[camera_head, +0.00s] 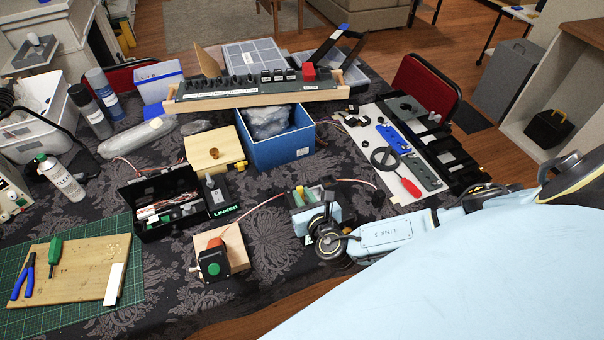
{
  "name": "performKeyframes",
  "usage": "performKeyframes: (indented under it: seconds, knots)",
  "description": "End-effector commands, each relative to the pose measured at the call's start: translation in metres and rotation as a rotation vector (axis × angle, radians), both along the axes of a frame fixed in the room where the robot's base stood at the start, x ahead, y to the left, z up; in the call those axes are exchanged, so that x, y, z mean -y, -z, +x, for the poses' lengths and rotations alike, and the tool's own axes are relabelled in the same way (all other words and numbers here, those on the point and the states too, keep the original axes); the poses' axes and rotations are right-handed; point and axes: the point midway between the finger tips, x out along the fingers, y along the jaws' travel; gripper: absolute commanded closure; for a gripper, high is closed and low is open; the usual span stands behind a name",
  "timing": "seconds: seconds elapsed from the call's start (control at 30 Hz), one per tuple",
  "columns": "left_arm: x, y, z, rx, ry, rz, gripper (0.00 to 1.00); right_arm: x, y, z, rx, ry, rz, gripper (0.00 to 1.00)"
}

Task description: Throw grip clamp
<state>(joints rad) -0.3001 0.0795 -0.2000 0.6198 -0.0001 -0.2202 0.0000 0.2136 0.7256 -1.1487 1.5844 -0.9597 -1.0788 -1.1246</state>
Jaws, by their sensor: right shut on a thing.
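My right gripper (314,195) reaches in from the right along my pale blue arm, low over the middle of the table. It is shut on a small green and yellow part (313,193), mostly hidden by the jaws and wrist. I cannot tell for sure whether this part is the grip clamp. A black grip with a green button and an orange top (213,265) stands on a wooden block (236,250), left of the gripper and apart from it. My left gripper is not in view.
A blue box (282,154) holding a bag stands behind the gripper. An open black case (160,203) with wiring lies to the left. A wooden board with tools (75,285) lies on a green mat (130,240). Thin wires cross the cloth. Dark panels (440,165) lie at right.

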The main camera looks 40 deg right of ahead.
Motion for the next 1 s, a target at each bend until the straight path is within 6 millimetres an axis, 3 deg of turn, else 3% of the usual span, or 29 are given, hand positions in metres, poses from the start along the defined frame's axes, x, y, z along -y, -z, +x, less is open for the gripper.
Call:
performKeyframes:
  seconds: [0.1, 0.4, 1.0]
  knots:
    - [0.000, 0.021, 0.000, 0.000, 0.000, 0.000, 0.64, 0.000, 0.009, -0.005, 0.081, 0.003, -0.021, 1.00]
    - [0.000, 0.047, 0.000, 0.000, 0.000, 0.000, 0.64, -0.001, 0.009, -0.009, 0.233, 0.002, -0.058, 1.00]
    - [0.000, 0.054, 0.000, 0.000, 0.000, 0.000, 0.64, -0.002, 0.006, -0.011, 0.286, 0.001, -0.071, 1.00]
